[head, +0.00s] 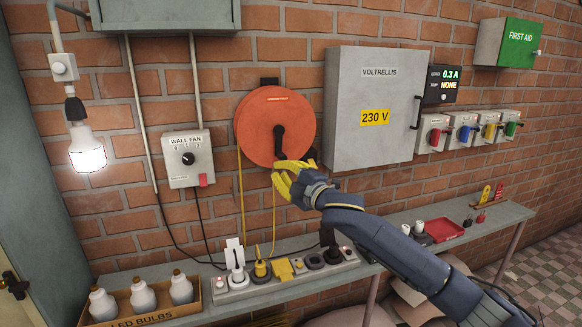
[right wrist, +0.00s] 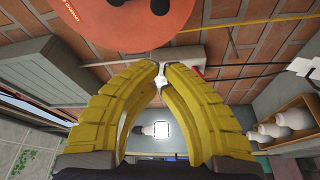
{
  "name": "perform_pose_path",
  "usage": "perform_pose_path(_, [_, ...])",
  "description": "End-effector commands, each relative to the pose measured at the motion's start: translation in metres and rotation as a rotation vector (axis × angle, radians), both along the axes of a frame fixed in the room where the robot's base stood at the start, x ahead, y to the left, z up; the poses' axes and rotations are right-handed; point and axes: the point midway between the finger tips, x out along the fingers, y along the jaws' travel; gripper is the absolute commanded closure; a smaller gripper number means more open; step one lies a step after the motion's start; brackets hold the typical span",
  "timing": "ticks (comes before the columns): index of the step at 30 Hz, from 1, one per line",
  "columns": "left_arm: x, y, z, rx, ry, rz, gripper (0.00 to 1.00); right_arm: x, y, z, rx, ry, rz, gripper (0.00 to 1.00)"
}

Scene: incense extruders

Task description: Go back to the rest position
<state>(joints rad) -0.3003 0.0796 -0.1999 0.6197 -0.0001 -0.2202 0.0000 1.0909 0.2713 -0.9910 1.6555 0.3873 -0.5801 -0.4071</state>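My right gripper (head: 283,181) has yellow fingers and sits just below the orange reel (head: 262,118), in front of the brick wall. In the right wrist view its fingertips (right wrist: 161,72) are drawn together with only a sliver of gap, and I see nothing held between them. The reel also shows at the top of the right wrist view (right wrist: 125,22). A yellow cord (head: 273,215) hangs from the reel area, passing close to the gripper; I cannot tell if they touch. My left gripper is not in view.
A grey cabinet (head: 370,90) is right of the reel. The wall fan box (head: 188,158) is left, near a lit bulb (head: 87,150).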

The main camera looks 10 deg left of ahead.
Motion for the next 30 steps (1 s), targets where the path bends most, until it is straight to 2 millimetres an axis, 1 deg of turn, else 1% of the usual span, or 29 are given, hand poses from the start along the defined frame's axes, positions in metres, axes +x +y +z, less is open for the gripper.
perform_pose_path(5, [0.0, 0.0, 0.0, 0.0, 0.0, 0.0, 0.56, -0.013, -0.007, -0.039, 0.028, 0.065, -0.027, 1.0])
perform_pose_path(8, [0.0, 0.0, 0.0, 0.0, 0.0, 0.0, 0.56, -0.025, -0.016, -0.071, 0.056, 0.124, -0.058, 1.0])
perform_pose_path(12, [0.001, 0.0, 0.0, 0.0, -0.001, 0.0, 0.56, -0.043, -0.035, -0.117, 0.094, 0.209, -0.12, 1.0])
perform_pose_path(14, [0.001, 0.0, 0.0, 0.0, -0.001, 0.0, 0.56, -0.052, -0.044, -0.136, 0.11, 0.247, -0.149, 1.0])
perform_pose_path(15, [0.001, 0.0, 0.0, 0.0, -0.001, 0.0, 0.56, -0.058, -0.051, -0.149, 0.12, 0.272, -0.171, 1.0])
perform_pose_path(17, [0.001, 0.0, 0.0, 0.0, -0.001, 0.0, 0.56, -0.067, -0.063, -0.168, 0.133, 0.307, -0.204, 1.0])
perform_pose_path(21, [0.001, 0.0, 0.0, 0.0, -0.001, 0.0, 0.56, -0.091, -0.092, -0.212, 0.161, 0.395, -0.292, 1.0])
perform_pose_path(23, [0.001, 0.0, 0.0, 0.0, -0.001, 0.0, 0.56, -0.103, -0.106, -0.231, 0.171, 0.434, -0.332, 1.0])
perform_pose_path(27, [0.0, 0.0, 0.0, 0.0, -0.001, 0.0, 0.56, -0.133, -0.142, -0.273, 0.19, 0.519, -0.436, 1.0])
perform_pose_path(29, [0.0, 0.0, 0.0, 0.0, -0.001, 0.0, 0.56, -0.148, -0.159, -0.292, 0.193, 0.555, -0.484, 1.0])
perform_pose_path(30, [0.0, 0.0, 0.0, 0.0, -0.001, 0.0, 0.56, -0.159, -0.17, -0.303, 0.196, 0.579, -0.516, 1.0])
